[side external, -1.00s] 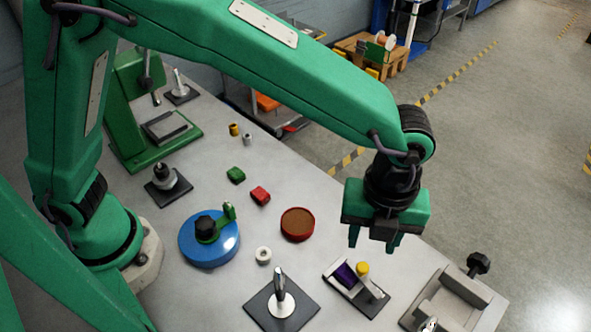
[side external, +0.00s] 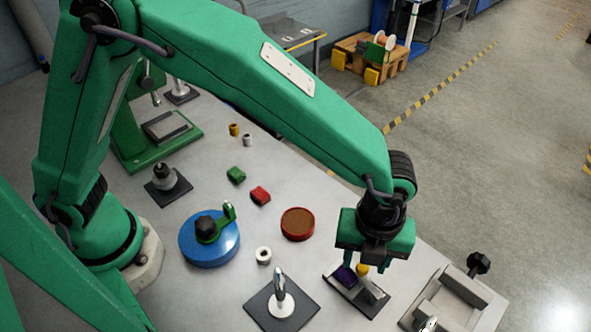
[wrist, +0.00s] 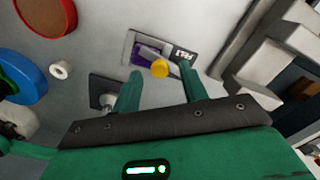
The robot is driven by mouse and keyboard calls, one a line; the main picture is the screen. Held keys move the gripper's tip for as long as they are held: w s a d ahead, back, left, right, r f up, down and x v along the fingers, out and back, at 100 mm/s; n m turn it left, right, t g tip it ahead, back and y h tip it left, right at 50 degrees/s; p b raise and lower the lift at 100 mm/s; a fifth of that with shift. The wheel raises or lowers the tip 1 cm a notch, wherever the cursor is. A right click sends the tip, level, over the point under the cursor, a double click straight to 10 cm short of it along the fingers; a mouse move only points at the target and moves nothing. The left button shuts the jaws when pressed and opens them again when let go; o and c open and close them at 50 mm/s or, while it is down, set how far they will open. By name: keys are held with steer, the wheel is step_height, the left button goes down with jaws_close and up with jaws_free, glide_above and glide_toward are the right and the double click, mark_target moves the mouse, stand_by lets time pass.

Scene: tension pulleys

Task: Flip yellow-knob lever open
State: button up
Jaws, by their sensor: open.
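The lever's yellow knob (side external: 363,270) stands on a small dark base plate (side external: 372,305) with a purple part (side external: 345,276) beside it. In the wrist view the yellow knob (wrist: 159,68) shows just beyond the fingertips, with the purple part (wrist: 143,54) behind it and a plate marked "FELT" (wrist: 183,52). My gripper (side external: 369,262) is open, pointing down over the lever, its two green fingers on either side of the knob in the side view. I cannot tell whether a finger touches the lever.
A lever on a dark square plate (side external: 262,312) stands to the left. A grey fixture with a black knob (side external: 479,263) is close on the right. A red round dish (side external: 298,224), a white ring (side external: 263,255) and a blue disc (side external: 210,252) lie further left.

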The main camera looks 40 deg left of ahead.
steer(key=shift+f, duration=0.6)
jaws_close()
